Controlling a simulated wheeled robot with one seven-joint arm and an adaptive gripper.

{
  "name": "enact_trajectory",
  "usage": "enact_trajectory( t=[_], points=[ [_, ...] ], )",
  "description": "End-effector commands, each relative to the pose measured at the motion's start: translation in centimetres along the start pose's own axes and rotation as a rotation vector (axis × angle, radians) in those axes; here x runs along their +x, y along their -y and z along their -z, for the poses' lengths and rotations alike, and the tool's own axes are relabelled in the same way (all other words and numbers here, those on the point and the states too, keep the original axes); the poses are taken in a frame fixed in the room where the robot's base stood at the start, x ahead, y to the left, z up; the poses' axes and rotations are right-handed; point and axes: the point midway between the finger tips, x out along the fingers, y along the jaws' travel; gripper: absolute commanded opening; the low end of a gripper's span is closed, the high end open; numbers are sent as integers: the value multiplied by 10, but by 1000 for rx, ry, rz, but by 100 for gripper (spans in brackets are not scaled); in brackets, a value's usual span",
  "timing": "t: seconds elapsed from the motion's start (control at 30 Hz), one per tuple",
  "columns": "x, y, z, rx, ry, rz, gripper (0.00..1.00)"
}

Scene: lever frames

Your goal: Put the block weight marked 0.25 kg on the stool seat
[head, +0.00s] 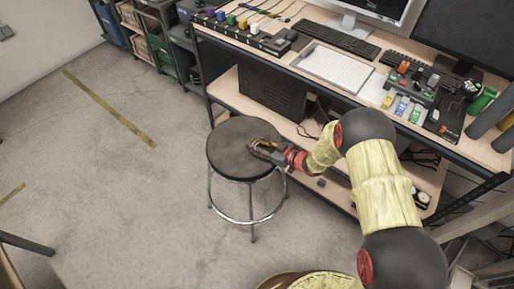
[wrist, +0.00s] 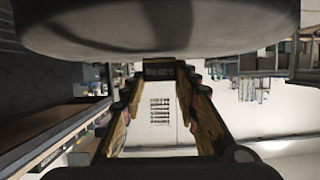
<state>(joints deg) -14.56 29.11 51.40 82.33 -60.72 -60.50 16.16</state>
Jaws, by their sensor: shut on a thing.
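The stool seat (head: 228,155) is a round dark disc on metal legs with a ring, left of the desk. My gripper (head: 258,148) reaches in from the right, over the right part of the seat. In the wrist view, the two fingers of my gripper (wrist: 158,78) are shut on a small dark block (wrist: 158,70) at their tips. The seat (wrist: 160,30) fills the top of that view, close to the block. Its 0.25 kg mark cannot be read, and I cannot tell whether the block touches the seat.
The desk (head: 300,82) holds keyboards (head: 338,38), a white pad (head: 333,65), a monitor and small coloured items. A dark computer case (head: 272,93) stands on the lower shelf behind the stool. Open floor (head: 110,190) with a yellow line lies to the left.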

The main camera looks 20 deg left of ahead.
Motion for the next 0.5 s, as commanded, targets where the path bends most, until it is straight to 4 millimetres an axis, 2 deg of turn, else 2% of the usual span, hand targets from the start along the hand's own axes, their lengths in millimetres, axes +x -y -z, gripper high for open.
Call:
enact_trajectory(
  t=[0.07,0.43,0.47,0.5],
  points=[
    [3,-1,-7,-2,-3,-1,0],
    [4,-1,-9,-3,-3,-1,0],
    [4,-1,-10,-2,-2,-1,32],
    [4,-1,-9,-2,-2,-1,34]
  ],
)
